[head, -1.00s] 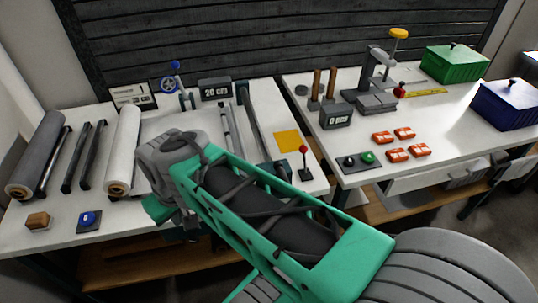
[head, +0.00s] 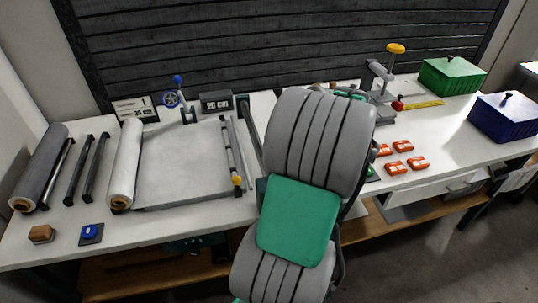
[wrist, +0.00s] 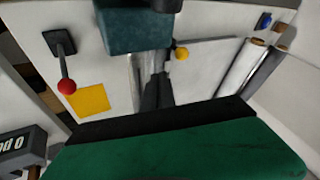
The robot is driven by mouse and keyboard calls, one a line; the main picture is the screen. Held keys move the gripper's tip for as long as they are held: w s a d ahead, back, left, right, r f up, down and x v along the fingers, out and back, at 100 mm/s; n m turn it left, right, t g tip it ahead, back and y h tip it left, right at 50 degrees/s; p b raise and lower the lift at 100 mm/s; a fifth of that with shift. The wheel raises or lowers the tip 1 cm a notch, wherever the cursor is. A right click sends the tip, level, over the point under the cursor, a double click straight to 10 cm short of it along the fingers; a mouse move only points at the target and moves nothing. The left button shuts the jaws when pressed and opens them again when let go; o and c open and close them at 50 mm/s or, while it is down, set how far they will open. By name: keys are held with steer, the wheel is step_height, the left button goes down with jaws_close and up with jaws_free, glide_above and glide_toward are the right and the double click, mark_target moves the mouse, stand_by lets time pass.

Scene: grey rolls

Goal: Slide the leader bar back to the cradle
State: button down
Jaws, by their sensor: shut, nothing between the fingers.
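The leader bar (head: 231,155) is a thin dark bar with a yellow knob at its near end, along the right edge of a grey sheet (head: 185,165). The sheet stretches left to a pale roll (head: 125,165). The knob also shows in the wrist view (wrist: 181,53). I cannot tell which part is the cradle. My gripper (wrist: 158,78) shows as dark fingers in the wrist view, shut and empty, with the knob beyond and to their right. I cannot tell how high it is above the table. In the head view my arm hides it.
A dark teal block (wrist: 135,30) stands close beyond the fingers. A red-knobbed lever (wrist: 66,85) and a yellow square (wrist: 88,101) lie left. A grey display (head: 215,101) and blue handwheel (head: 171,99) stand behind the sheet. Several orange packs (head: 397,166) lie on the right bench.

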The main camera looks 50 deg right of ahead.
steer(key=w+a+f, duration=0.2)
steer(key=f, duration=0.1)
steer(key=w+a+f, duration=0.2)
steer(key=shift+f+p, duration=0.2)
steer(key=shift+p, duration=0.15)
steer(key=shift+w+a+f, duration=0.15)
steer(key=shift+a+f, duration=0.1)
steer(key=shift+a, duration=0.05)
steer(key=shift+a, duration=0.1)
